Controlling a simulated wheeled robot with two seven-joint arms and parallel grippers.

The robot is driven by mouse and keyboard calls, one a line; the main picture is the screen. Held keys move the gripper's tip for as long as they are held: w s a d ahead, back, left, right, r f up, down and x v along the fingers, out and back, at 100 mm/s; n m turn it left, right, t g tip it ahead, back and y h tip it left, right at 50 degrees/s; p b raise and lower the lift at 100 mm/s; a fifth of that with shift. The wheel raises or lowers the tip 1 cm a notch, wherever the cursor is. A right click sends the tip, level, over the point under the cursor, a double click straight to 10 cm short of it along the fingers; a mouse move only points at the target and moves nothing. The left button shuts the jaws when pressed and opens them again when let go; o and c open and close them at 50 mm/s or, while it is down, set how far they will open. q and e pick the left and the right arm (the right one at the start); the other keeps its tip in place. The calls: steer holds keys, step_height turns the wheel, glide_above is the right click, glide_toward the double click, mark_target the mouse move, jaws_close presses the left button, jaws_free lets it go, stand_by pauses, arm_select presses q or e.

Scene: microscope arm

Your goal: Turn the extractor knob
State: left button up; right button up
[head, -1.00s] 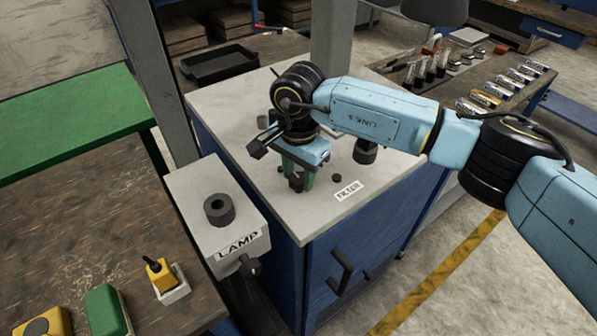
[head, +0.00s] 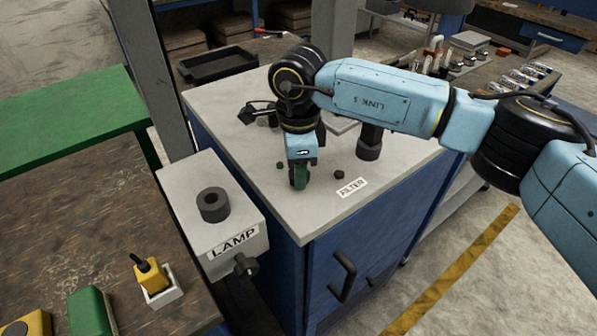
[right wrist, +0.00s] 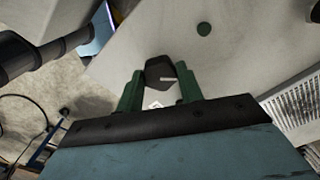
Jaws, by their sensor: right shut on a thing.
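My right gripper (head: 299,181) is over the light grey top of the blue cabinet (head: 225,110), pointing down, its green fingers seen edge-on. In the right wrist view a dark knob (right wrist: 160,69) with a pale pointer line sits between the two green fingertips (right wrist: 161,84), and the gripper is shut on it. In the head view this knob is hidden by the gripper. I cannot read a label for it, so I cannot confirm that it is the extractor knob. My left gripper is not in view.
The LAMP box (head: 185,220) with a dark knob (head: 213,205) stands front left. A dark cylinder (head: 369,149) stands behind right.

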steer(key=shift+m+b, duration=0.35)
steer(key=shift+m, duration=0.65)
steer(key=m+b, duration=0.1)
steer(key=m, duration=0.1)
steer(key=shift+m, duration=0.3)
steer(key=m, duration=0.3)
steer(key=shift+w+b, duration=0.1)
steer(key=shift+b, duration=0.25)
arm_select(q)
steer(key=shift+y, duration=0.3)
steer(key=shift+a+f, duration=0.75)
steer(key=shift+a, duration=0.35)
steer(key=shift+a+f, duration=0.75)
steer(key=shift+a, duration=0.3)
arm_select(e)
steer(key=shift+m, duration=0.9)
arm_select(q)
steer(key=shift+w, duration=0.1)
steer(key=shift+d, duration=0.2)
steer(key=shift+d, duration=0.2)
arm_select(e)
steer(key=o, duration=1)
